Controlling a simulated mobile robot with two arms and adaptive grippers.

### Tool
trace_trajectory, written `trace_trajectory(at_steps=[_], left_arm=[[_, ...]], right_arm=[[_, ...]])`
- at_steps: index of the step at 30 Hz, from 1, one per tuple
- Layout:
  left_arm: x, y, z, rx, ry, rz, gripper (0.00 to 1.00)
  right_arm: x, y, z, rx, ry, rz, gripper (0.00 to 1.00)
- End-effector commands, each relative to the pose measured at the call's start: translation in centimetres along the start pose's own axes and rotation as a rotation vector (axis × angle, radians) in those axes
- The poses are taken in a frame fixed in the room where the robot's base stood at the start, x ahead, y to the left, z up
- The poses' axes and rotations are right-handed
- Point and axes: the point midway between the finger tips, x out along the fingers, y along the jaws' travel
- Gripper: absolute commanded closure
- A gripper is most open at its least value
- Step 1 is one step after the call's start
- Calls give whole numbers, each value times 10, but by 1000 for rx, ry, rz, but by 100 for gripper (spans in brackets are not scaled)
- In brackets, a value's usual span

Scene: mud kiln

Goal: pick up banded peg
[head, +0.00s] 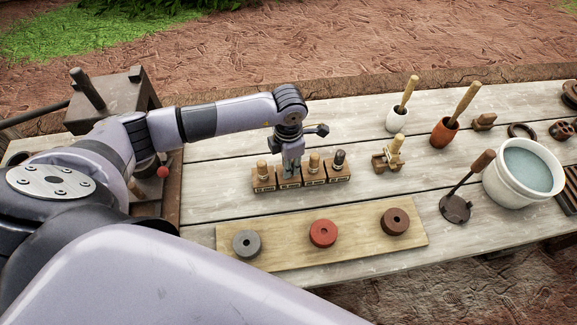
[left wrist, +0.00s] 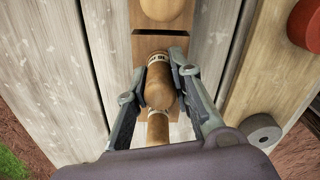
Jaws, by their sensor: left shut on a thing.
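A row of small wooden blocks (head: 264,185) stands on the table in the head view, with pegs upright in them. My left gripper (head: 291,170) points down over the second block from the left. In the left wrist view the left gripper (left wrist: 160,88) is shut on a brown wooden peg with a pale marked band, the banded peg (left wrist: 159,86). Whether its lower end is clear of the block cannot be told. Another peg (left wrist: 158,128) stands close below it in that view. The fingers hide the held peg in the head view. My right gripper is not seen.
A pale board (head: 275,255) with grey, red and brown discs lies in front of the row. A wooden clamp-like piece (head: 388,155) stands to the right. Farther right are a white cup (head: 398,118), a red cup (head: 444,132) and a white bucket (head: 494,187).

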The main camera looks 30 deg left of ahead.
Motion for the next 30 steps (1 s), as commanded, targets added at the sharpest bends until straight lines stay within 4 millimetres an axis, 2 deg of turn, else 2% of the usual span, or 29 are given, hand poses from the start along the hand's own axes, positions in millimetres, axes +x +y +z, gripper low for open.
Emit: trace_trajectory(at_steps=[3,11,17,23,30], left_arm=[[0,0,0,0,0,0,100],[-1,0,0,0,-1,0,100],[-16,1,1,-1,-3,1,100],[-53,1,2,1,-6,4,100],[-120,1,1,1,-6,6,100]], right_arm=[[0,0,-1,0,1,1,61],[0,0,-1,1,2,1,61],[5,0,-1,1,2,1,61],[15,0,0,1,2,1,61],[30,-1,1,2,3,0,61]])
